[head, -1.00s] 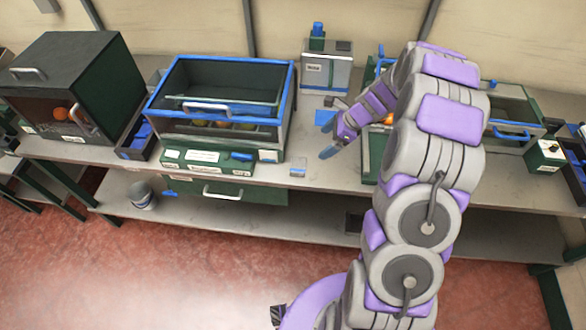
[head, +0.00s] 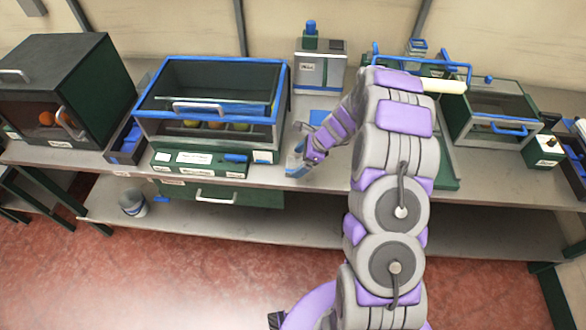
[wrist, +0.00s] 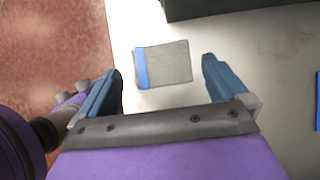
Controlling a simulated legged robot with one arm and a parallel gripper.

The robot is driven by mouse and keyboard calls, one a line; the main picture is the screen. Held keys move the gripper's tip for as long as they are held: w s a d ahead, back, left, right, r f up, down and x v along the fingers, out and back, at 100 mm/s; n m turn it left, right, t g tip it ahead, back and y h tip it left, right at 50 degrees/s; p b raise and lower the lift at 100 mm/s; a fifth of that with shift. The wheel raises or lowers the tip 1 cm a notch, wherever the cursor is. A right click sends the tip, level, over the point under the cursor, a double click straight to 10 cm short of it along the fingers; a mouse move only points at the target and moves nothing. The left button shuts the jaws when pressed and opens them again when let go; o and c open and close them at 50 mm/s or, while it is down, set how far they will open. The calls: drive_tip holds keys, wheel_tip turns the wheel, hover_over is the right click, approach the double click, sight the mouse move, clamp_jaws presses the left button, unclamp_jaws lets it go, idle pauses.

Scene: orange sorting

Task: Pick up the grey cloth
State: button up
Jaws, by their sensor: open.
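The grey cloth (wrist: 172,62) is a small flat grey square with a blue stripe along one edge. In the wrist view it lies on the pale bench top (wrist: 240,60), near its edge, ahead of and between my fingers. My gripper (wrist: 162,76) is open and empty, with one blue finger on each side of the cloth. In the head view my gripper (head: 299,148) is low over the bench front, right of the blue-framed case. There the cloth is mostly hidden by my fingers.
The blue-framed case (head: 212,135) with fruit inside stands close left of my gripper. A dark box (head: 70,85) with oranges is further left. A grey dispenser (head: 320,72) stands behind. Another blue-handled case (head: 495,112) is at the right.

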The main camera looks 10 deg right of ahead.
sight(294, 167)
drive_tip(key=x, duration=0.3)
drive_tip(key=shift+d+b, duration=0.2)
drive_tip(key=shift+b, duration=0.15)
drive_tip(key=c, duration=0.9)
